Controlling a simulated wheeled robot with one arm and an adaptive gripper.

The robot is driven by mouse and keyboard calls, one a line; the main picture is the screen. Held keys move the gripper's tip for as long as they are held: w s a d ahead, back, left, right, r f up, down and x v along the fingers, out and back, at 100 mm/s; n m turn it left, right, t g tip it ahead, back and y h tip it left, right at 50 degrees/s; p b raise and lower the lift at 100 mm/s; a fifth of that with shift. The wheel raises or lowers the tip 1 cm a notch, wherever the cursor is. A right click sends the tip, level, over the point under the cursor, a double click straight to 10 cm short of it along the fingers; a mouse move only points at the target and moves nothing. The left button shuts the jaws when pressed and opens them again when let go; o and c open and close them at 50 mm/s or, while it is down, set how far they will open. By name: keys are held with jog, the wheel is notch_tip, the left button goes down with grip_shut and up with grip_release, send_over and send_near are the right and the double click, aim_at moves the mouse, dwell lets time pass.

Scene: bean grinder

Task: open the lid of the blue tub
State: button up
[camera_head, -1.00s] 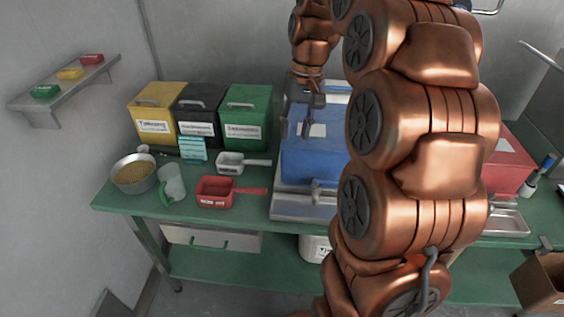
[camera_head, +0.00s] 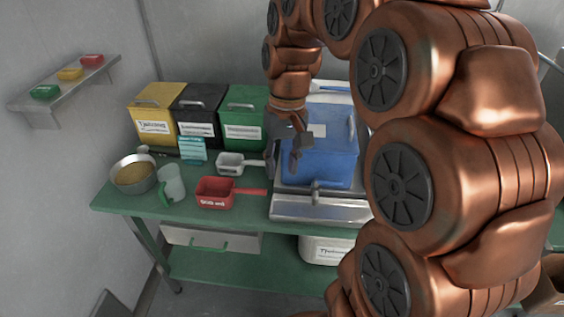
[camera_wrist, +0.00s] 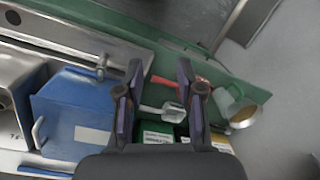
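The blue tub (camera_head: 318,168) stands on a grey metal base on the green table, with its lid (camera_head: 330,118) closed. The lid carries a white label and a grey bar handle (camera_head: 351,132) at its right side. In the wrist view the tub (camera_wrist: 65,105) is left of the fingers, with a handle (camera_wrist: 38,132) at its far left edge. My gripper (camera_head: 284,165) is open and empty, at the tub's left side in the head view. It also shows in the wrist view (camera_wrist: 160,72). I cannot tell whether a finger touches the tub.
Green (camera_head: 243,115), black (camera_head: 196,118) and yellow (camera_head: 155,115) bins stand left of the tub. A white scoop (camera_head: 232,163), a red scoop (camera_head: 215,193), a clear jug (camera_head: 172,182) and a bowl of grain (camera_head: 133,175) lie in front of them. My arm hides the table's right part.

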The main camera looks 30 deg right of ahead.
jog(key=s+a+f+n, duration=0.1)
jog(key=s+a+f, duration=0.2)
jog(key=s, duration=0.6)
jog(key=s+a+f+n+g+h, duration=0.1)
jog(key=s+a+f, duration=0.3)
jog(key=s, duration=0.5)
jog(key=shift+s+f, duration=0.25)
jog(key=shift+f, duration=0.45)
jog(key=shift+a, duration=0.15)
